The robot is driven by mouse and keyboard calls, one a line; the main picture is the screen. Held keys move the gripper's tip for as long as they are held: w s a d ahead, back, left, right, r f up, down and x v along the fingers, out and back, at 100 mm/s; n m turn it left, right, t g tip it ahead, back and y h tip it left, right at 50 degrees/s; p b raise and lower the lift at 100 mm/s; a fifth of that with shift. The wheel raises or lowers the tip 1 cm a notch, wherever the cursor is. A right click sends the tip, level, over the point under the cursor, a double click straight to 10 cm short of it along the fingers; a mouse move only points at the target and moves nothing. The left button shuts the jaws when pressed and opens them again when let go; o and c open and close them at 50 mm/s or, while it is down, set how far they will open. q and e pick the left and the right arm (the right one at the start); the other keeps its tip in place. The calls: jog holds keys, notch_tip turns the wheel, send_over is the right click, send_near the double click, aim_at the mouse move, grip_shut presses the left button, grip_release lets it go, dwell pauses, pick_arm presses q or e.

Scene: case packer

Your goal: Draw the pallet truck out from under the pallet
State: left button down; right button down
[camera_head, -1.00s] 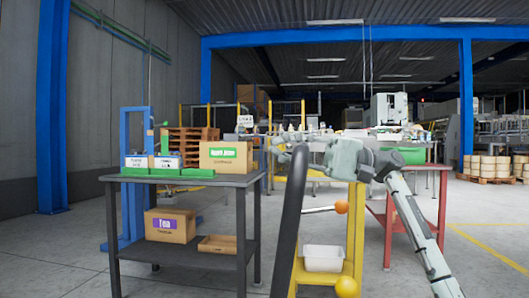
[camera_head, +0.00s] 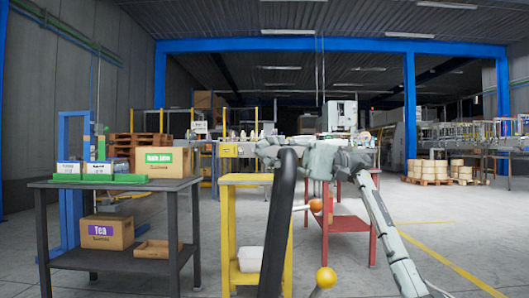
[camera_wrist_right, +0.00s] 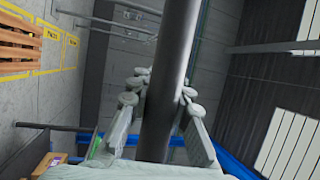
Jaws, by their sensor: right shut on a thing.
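The pallet truck shows as its dark, curved handle bar (camera_head: 284,230), which rises upright in the middle of the head view. My right gripper (camera_head: 283,153) is shut on the upper part of this bar. In the right wrist view the dark bar (camera_wrist_right: 172,60) runs between the pale fingers of the right gripper (camera_wrist_right: 158,100), with fingers on both sides of it. The truck's forks and the pallet over them are not in view. My left gripper is not in view.
A dark table (camera_head: 120,184) with boxes stands at left. A yellow stand (camera_head: 228,238) and a red table (camera_head: 347,232) are close behind the handle. Stacked wooden pallets (camera_head: 138,140) are at back left. Open floor (camera_head: 465,235) lies at right.

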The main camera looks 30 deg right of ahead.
jog(key=shift+s+d, duration=0.1)
jog(key=shift+d, duration=0.05)
jog(key=c, duration=1.4)
grip_release()
jog(key=shift+o, duration=0.2)
jog(key=shift+d, duration=0.1)
jog(key=v, duration=1.2)
